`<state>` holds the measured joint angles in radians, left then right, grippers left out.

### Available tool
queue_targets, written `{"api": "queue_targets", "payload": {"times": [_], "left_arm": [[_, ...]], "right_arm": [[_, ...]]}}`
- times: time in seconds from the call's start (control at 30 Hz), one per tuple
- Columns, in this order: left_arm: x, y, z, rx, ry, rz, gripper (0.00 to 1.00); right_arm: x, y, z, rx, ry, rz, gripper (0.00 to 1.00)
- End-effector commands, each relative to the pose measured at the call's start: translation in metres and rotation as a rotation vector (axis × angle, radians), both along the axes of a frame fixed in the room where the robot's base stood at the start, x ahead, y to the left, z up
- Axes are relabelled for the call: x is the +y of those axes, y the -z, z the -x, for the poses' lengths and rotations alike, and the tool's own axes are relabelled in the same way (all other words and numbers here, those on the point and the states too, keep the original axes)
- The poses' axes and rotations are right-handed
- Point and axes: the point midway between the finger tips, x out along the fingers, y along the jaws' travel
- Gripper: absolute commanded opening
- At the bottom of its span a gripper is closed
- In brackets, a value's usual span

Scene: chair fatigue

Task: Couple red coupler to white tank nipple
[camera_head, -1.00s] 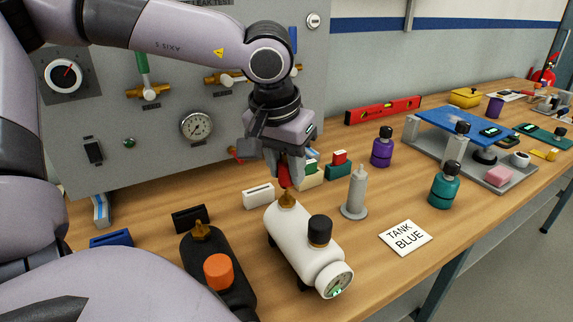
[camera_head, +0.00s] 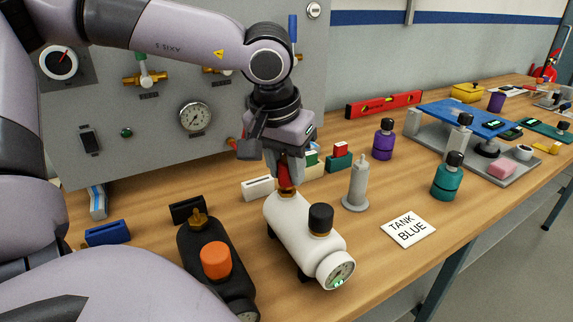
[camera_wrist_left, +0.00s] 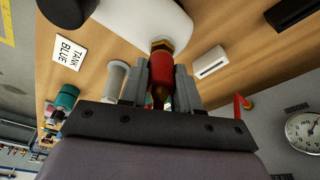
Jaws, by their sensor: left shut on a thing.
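The white tank (camera_head: 303,226) lies on the workbench with a black cap on top and a gauge at its near end. Its brass nipple (camera_head: 287,193) points up at the far end; it also shows in the left wrist view (camera_wrist_left: 163,46). My left gripper (camera_head: 285,178) is above that nipple, shut on the red coupler (camera_head: 285,176). In the left wrist view the red coupler (camera_wrist_left: 161,72) sits between the fingers, in line with the brass nipple and touching or almost touching it; whether it is seated I cannot tell. My right gripper is not in view.
A black tank (camera_head: 207,255) with an orange cap lies left of the white tank. A grey post (camera_head: 356,188) stands close on the right, beside a TANK BLUE card (camera_head: 408,229). Small blocks (camera_head: 258,189) stand behind. The panel (camera_head: 180,100) rises at the back.

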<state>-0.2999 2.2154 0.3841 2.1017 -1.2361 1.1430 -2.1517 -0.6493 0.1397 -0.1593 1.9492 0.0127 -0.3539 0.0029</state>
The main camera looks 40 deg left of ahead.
Motion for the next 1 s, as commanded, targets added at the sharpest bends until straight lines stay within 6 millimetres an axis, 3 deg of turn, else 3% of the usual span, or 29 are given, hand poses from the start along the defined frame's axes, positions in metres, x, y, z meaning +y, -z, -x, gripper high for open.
{"api": "queue_targets", "payload": {"times": [0.17,0.2,0.27,0.63,1.0], "left_arm": [[0.000,0.006,0.000,0.000,0.000,0.000,0.00],[0.000,0.005,0.000,-0.001,0.000,0.000,0.41],[0.000,0.004,0.000,0.000,0.000,0.000,0.61],[0.000,-0.001,0.001,-0.002,-0.001,0.000,0.61],[-0.004,-0.056,0.014,-0.004,0.000,0.000,0.61]], "right_arm": [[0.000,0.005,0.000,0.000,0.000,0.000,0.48],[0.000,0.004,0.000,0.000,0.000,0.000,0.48],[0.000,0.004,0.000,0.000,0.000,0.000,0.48],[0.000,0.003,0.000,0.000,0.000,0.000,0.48],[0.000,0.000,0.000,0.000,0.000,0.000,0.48]]}}
